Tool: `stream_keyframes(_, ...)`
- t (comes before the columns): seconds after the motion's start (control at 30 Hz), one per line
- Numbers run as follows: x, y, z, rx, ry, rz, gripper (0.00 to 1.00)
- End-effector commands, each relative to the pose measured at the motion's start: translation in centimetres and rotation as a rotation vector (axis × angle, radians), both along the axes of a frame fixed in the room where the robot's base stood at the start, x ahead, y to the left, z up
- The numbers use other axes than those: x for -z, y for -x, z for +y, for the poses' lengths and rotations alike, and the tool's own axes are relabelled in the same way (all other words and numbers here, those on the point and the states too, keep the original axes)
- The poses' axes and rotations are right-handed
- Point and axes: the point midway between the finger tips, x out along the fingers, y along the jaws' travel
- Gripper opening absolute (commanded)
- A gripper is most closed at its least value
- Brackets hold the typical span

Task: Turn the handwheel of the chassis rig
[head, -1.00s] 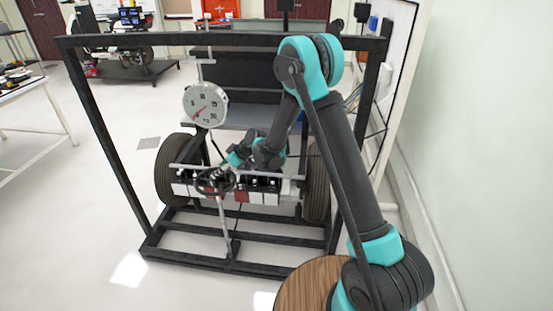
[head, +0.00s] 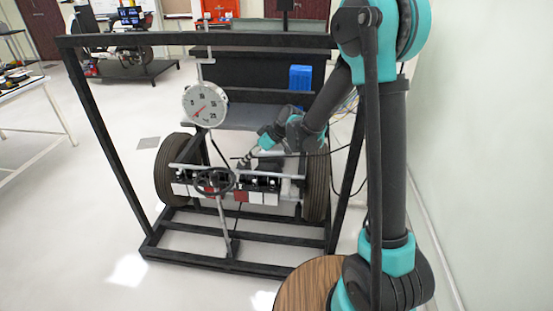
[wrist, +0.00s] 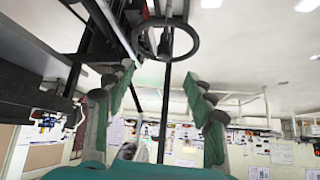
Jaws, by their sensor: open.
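The dark handwheel (head: 215,181) stands on a pale slanted post at the front of the chassis rig. My gripper (head: 243,162) is up and to the right of the wheel in the head view, apart from it. In the wrist view the handwheel (wrist: 165,46) shows as a dark ring with a hub and post, beyond the fingertips. My gripper (wrist: 160,80) has its two green fingers spread wide with nothing between them. The wheel is not between the fingers.
A round white gauge (head: 205,104) with a red needle stands above the wheel at left. A black frame (head: 103,140) surrounds the rig, with tyres (head: 317,185) on both sides. A blue block (head: 300,77) sits behind.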

Motion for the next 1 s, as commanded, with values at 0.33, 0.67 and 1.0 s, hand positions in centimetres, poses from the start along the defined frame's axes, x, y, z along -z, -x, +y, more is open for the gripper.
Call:
stream_keyframes(0.33,-1.3,2.1,-5.9,0.155,0.050,0.059,0.55)
stream_keyframes(0.67,-1.8,3.7,-9.5,0.261,0.080,0.095,0.55)
stream_keyframes(1.0,-1.8,4.0,-10.1,0.279,0.086,0.101,0.55)
